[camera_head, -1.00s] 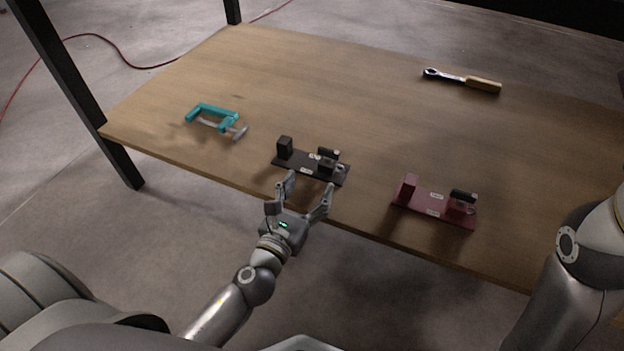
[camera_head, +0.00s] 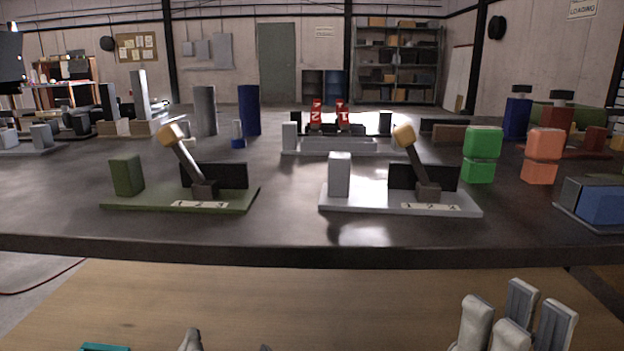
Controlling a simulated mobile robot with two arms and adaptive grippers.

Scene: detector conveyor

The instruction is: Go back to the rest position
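My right gripper (camera_head: 538,312) shows at the bottom right of the head view, fingers pointing up over the wooden table (camera_head: 300,300). A gap shows between its fingertips, with nothing in it. Of my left gripper, only a grey fingertip (camera_head: 190,341) seems to show at the bottom edge; the rest is cut off by the frame. Just the top of the teal clamp (camera_head: 105,347) shows at the bottom left. The black and red devices and the ratchet seen earlier are not clearly in view.
Beyond the wooden table stands a dark table (camera_head: 290,230). It carries a green-based device (camera_head: 125,204), a white-based device (camera_head: 345,204), green blocks (camera_head: 482,155), orange blocks (camera_head: 543,155) and a blue box (camera_head: 603,205). Shelves (camera_head: 397,60) and a door (camera_head: 276,62) are at the back.

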